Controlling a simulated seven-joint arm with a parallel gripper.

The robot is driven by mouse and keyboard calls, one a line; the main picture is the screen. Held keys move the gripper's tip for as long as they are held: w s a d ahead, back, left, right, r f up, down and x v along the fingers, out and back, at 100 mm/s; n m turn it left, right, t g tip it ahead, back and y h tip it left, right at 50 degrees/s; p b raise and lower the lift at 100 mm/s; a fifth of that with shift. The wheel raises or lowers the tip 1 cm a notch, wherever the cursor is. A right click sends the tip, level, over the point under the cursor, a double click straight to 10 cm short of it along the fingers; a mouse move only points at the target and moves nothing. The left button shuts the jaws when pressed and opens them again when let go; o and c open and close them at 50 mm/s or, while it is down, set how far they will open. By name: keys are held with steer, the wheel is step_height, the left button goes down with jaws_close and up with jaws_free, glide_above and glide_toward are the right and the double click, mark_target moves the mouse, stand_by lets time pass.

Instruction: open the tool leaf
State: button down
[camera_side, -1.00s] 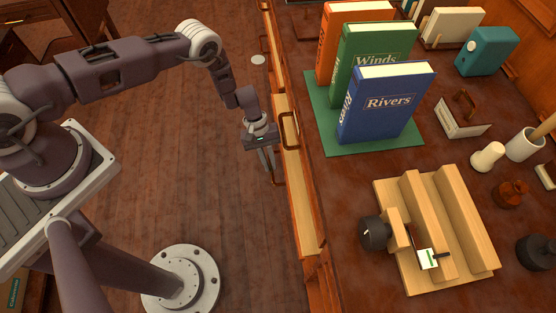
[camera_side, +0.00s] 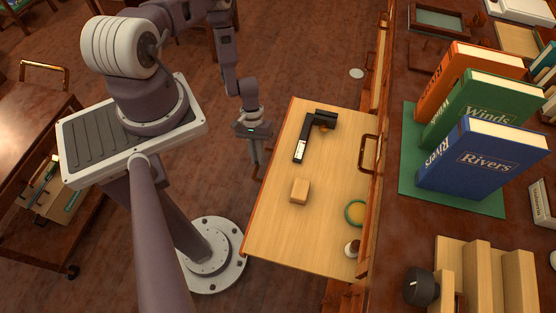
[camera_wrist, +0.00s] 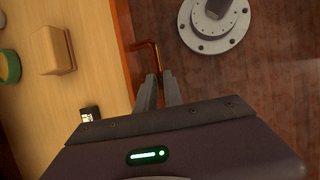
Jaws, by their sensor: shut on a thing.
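The tool leaf (camera_side: 285,235) is a pale wooden panel drawn far out from the desk front, with its surface showing. My gripper (camera_side: 254,172) is at the leaf's outer edge, fingers pointing down. In the wrist view, my gripper (camera_wrist: 158,84) is shut on the copper-coloured handle (camera_wrist: 153,45) on the leaf's front edge. The grip itself is partly hidden behind the fingers. The leaf's surface also fills the left of the wrist view (camera_wrist: 70,95).
On the leaf lie a black-handled tool (camera_side: 318,122), a wooden block (camera_side: 299,190), a green-rimmed round thing (camera_side: 355,213) and a small white-and-brown piece (camera_side: 352,248). Books (camera_side: 485,165) stand on the desk. A wooden cart (camera_side: 35,110) is at the left.

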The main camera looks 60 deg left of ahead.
steer(key=shift+s+a, duration=1.65)
steer(key=shift+a, duration=0.15)
steer(key=c, duration=1.5)
jaws_free()
steer(key=v, duration=0.7)
